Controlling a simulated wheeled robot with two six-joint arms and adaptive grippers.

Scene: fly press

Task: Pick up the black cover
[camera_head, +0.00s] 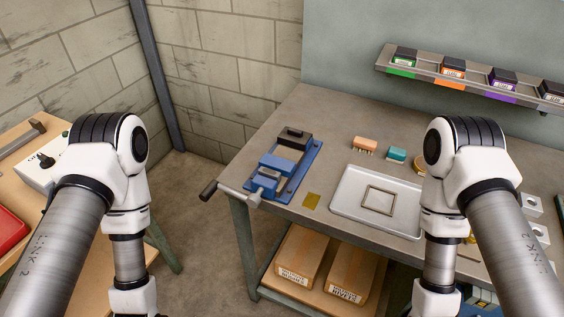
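No separate black cover can be made out for certain. Dark-topped small boxes stand in a row on the wall shelf at the upper right, above green (405,57), orange (453,66) and purple (503,77) labels. A black block (294,135) sits at the back end of the blue vise (268,178) on the grey workbench. Both of my arms hang down at the sides of the view, and their grippers are below the picture's edge. My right arm hides part of the bench.
A white tray (345,207) with a square frame (379,199) lies on the bench. Orange (365,145) and teal (397,154) pieces stand behind it. A vise handle (209,189) juts past the left edge. Cardboard boxes (302,255) fill the lower shelf. A wooden table is at left.

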